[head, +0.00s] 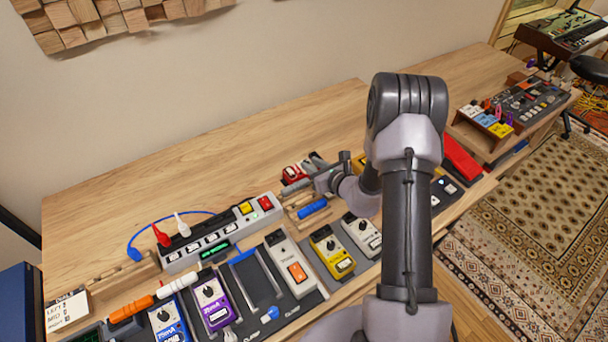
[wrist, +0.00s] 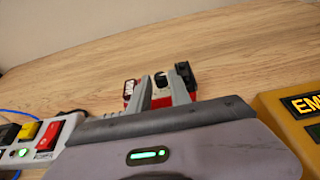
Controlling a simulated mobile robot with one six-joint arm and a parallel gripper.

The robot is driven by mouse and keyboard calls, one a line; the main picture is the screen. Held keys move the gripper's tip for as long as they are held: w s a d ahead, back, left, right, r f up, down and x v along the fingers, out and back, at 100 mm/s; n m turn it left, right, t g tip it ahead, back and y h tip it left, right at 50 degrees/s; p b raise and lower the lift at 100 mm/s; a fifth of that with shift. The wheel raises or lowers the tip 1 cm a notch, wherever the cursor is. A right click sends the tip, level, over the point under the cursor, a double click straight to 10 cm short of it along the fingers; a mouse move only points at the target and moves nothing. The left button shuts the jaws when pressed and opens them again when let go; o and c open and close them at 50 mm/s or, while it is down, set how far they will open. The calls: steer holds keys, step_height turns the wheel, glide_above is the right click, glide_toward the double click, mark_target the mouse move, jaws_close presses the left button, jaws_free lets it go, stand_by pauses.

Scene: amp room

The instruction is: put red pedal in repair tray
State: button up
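I see no clear grip on the pedal. I cannot tell which container is the repair tray.
The power strip (head: 222,234) and a blue cylinder (head: 312,207) in a small wooden holder lie near my gripper. A pedalboard with purple (head: 212,300) and yellow (head: 332,251) pedals fills the front. A wooden stand with coloured pedals (head: 486,121) is at right. The back bench is clear.

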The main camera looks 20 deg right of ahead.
steer(key=shift+x, duration=1.15)
jaws_close()
stand_by(0.5)
